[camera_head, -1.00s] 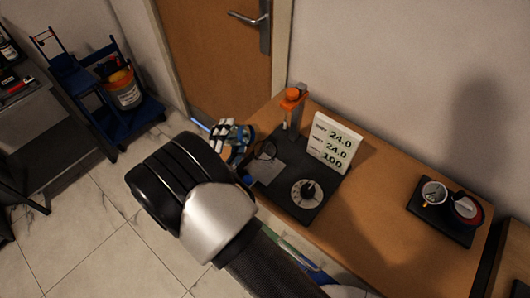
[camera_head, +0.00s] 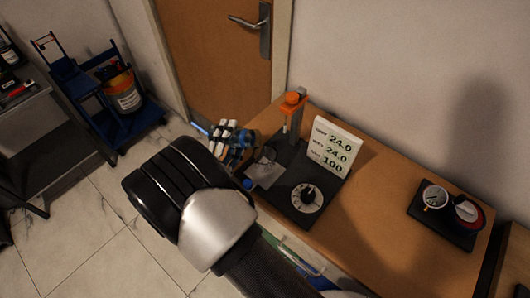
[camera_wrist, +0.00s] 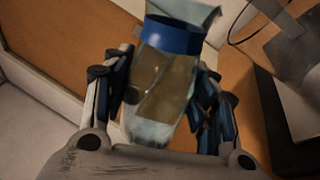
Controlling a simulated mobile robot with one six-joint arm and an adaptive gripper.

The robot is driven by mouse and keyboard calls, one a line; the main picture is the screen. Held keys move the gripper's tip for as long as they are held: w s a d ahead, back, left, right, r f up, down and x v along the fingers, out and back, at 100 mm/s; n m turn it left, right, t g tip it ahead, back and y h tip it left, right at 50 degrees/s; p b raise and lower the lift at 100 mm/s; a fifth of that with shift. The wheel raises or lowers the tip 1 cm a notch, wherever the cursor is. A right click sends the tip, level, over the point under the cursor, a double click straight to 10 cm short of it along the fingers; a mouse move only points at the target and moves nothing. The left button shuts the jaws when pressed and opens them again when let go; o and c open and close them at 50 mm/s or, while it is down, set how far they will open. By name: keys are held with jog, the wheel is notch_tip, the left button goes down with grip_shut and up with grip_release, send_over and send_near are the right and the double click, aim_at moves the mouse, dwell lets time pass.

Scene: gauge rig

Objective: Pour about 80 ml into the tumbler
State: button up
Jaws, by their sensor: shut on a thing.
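My gripper (camera_wrist: 160,95) is shut on a clear vessel (camera_wrist: 160,85) with a broad blue band near its top. The vessel lies between the fingers in the wrist view, and brown shows through its wall. In the head view my gripper (camera_head: 230,142) is beside the left end of the wooden table, partly behind my arm. The held vessel is hard to make out there. I cannot pick out the tumbler with certainty in either view. A display card (camera_head: 335,148) reads 24.0, 24.0 and 100.
A black rig base (camera_head: 318,190) on the wooden table (camera_head: 375,240) carries a dial (camera_head: 307,198) and an orange-topped post (camera_head: 293,105). A dark tray (camera_head: 425,218) at right holds a round white gauge (camera_head: 435,197) and a red-rimmed item (camera_head: 467,212). Bare table lies between.

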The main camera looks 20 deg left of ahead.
jog(key=shift+d+r+m+h+b, duration=0.35)
jog(key=shift+r+m+b, duration=0.2)
jog(key=shift+m, duration=0.35)
dwell(1.2)
jog(key=shift+r+m, duration=0.15)
jog(key=shift+m, duration=0.15)
dwell(0.5)
jog(key=shift+a+f+n+p, duration=0.3)
jog(key=shift+n+p, duration=0.3)
jog(key=shift+n, duration=0.2)
jog(key=f+n, duration=0.1)
jog(key=f+n+y, duration=0.1)
jog(key=n, duration=0.1)
jog(key=shift+a+y, duration=0.25)
jog(key=shift+a, duration=0.05)
jog(key=shift+d+r+n+p, duration=0.15)
jog(key=shift+r+n+p, duration=0.15)
jog(key=shift+n, duration=0.3)
jog(key=shift+f+n, duration=0.1)
jog(key=shift+n, duration=0.3)
